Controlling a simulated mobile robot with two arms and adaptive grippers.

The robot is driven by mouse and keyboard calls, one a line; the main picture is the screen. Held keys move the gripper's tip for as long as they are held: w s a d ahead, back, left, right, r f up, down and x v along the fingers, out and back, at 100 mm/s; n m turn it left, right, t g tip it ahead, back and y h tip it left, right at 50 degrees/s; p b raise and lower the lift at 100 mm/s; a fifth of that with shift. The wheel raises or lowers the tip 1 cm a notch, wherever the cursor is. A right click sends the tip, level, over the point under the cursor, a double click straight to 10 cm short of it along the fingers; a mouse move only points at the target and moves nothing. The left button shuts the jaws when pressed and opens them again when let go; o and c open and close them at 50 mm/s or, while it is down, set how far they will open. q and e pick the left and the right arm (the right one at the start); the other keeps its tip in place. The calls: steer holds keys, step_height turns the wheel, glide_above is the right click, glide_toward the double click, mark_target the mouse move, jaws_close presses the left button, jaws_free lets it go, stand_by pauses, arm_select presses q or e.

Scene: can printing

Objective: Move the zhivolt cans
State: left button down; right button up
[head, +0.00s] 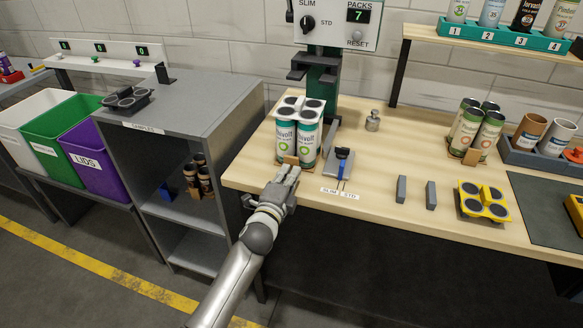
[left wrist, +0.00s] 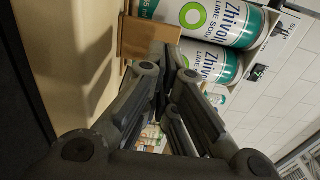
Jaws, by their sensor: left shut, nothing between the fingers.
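In the left wrist view two cans (left wrist: 207,62) show "Zhivolt" and "Lime Soda" lettering. A brown block (left wrist: 141,38) sits at their base, on the side facing my gripper. My left gripper (head: 292,170) is shut and empty, just in front of the pack at the bench's front edge. Whether its tips touch the block is unclear. My right gripper is out of view.
Two grey blocks (head: 401,189) and a yellow holder (head: 484,199) lie farther right. Other green-white cans (head: 488,134) stand behind them. A grey shelf unit (head: 190,105) and a purple lids bin (head: 96,160) are left.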

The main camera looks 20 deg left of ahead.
arm_select(q)
steer(key=shift+w, duration=1.05)
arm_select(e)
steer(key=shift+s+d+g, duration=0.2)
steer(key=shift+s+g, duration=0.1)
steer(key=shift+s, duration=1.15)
